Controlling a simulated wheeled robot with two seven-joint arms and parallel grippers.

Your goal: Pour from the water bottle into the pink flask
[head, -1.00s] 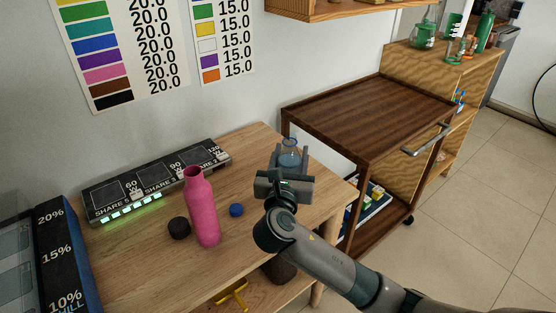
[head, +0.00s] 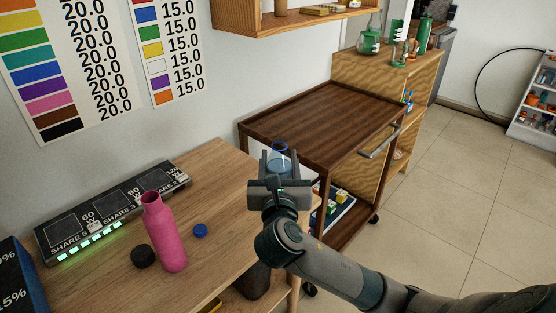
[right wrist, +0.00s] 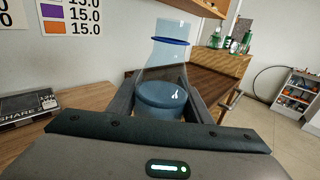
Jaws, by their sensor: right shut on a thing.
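The pink flask (head: 166,236) stands upright and open on the wooden table (head: 208,262), at the left in the head view. My right gripper (head: 278,168) is shut on the clear water bottle (head: 279,153), which is upright with its open neck up, to the right of the flask. In the right wrist view the bottle (right wrist: 164,75) sits between the fingers, with a blue ring at its neck and water low in it. The gripper hides the bottle's lower part in the head view. A black cap (head: 143,257) and a blue cap (head: 200,230) lie beside the flask. My left gripper is not in view.
A black panel with green lights (head: 115,210) lies along the wall behind the flask. A dark brown cart (head: 318,118) stands to the right of the table. A wooden wall shelf (head: 284,22) hangs above. The table between flask and bottle is mostly clear.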

